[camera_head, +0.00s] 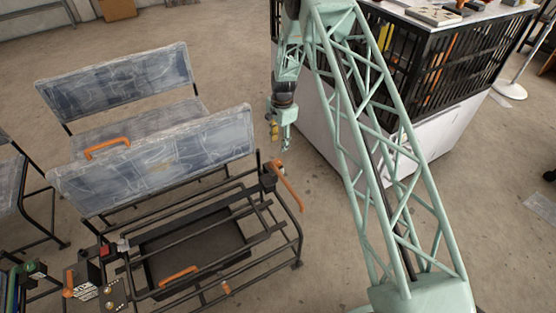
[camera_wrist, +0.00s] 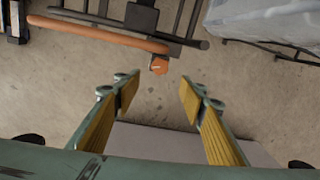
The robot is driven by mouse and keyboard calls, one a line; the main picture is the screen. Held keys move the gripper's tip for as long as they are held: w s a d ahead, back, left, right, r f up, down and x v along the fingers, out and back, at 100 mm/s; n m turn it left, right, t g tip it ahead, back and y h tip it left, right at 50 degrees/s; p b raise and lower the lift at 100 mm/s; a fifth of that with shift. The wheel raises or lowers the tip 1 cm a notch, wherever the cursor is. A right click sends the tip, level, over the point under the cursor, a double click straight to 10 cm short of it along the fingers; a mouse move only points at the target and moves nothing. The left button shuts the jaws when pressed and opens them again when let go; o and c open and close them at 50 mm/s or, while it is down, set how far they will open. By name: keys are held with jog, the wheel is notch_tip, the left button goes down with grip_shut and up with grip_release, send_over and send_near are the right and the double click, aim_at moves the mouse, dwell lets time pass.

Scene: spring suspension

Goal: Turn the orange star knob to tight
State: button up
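The orange star knob (camera_wrist: 158,65) is small and sits in the wrist view just below the frame's dark bars, beside the end of an orange handle (camera_wrist: 100,34). A pale pointer mark shows on its face. My gripper (camera_wrist: 158,94) is open and empty, with yellow pads on both fingers. The knob appears beyond the fingertips, between their lines, and apart from them. In the head view my gripper (camera_head: 284,138) hangs above the floor, right of the frame's corner and above the orange handle (camera_head: 287,187). I cannot clearly pick out the knob there.
A black metal frame with a grey padded backrest (camera_head: 155,160) stands at left, with a black tray (camera_head: 195,245) inside it. A white-sided counter (camera_head: 430,150) with dark mesh stands behind my arm. Open concrete floor (camera_head: 310,240) lies right of the frame.

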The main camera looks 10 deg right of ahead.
aim_at(278, 161)
jog(key=shift+f, duration=0.15)
jog(key=shift+w+a+f+b, duration=0.15)
jog(key=shift+f+b, duration=0.25)
jog(key=shift+f, duration=1.85)
jog(key=shift+w+f+b, duration=0.2)
jog(key=shift+f+b, duration=0.15)
jog(key=shift+f, duration=1.9)
jog(key=shift+w+a+f+b, duration=0.15)
jog(key=shift+f+b, duration=0.25)
jog(key=shift+f, duration=1.85)
jog(key=shift+d, duration=0.1)
jog(key=c, duration=0.8)
jog(key=shift+c, duration=0.2)
jog(key=shift+m, duration=1.6)
